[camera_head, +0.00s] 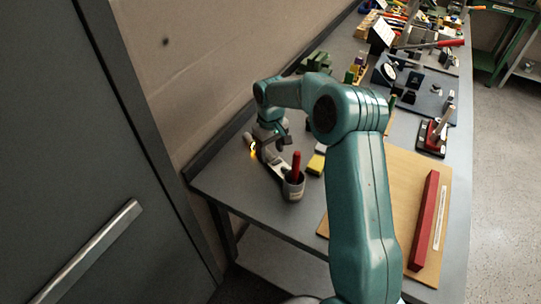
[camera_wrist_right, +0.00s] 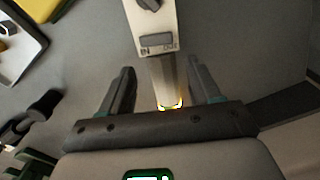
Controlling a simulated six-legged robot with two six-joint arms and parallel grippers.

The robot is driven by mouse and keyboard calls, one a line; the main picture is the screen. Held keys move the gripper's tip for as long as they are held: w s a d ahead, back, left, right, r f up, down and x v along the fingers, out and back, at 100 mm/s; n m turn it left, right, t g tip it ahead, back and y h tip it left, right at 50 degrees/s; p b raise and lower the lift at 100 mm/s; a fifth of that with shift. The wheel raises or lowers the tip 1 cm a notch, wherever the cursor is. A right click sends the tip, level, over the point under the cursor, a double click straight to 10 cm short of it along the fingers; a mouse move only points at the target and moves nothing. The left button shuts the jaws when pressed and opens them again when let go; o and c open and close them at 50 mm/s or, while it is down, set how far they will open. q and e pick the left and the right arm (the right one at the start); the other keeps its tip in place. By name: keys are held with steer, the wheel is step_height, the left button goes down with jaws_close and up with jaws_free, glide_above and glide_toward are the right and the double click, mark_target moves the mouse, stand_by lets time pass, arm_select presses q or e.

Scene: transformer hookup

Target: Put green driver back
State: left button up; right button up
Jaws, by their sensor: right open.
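I cannot make out a green driver in either view. My right gripper (camera_head: 271,138) is at the far left end of the bench. In the right wrist view my right gripper (camera_wrist_right: 162,88) is open, its two fingers apart on either side of a pale device (camera_wrist_right: 155,25) with a dark knob and a small label. A glowing yellow spot (camera_wrist_right: 170,104) shows at the device's near end; I cannot tell whether the fingers touch it. My left gripper is not in view.
My right arm hides part of the bench. A wooden board (camera_head: 400,180) with a long red bar (camera_head: 424,220) lies at right. Green blocks (camera_head: 316,62) stand behind the arm. Several tools crowd the far end. The bench's near left corner is clear.

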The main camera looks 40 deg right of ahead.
mark_target(270, 156)
step_height(270, 156, up, 9)
stand_by(0.3)
steer(key=shift+a, duration=0.15)
stand_by(0.4)
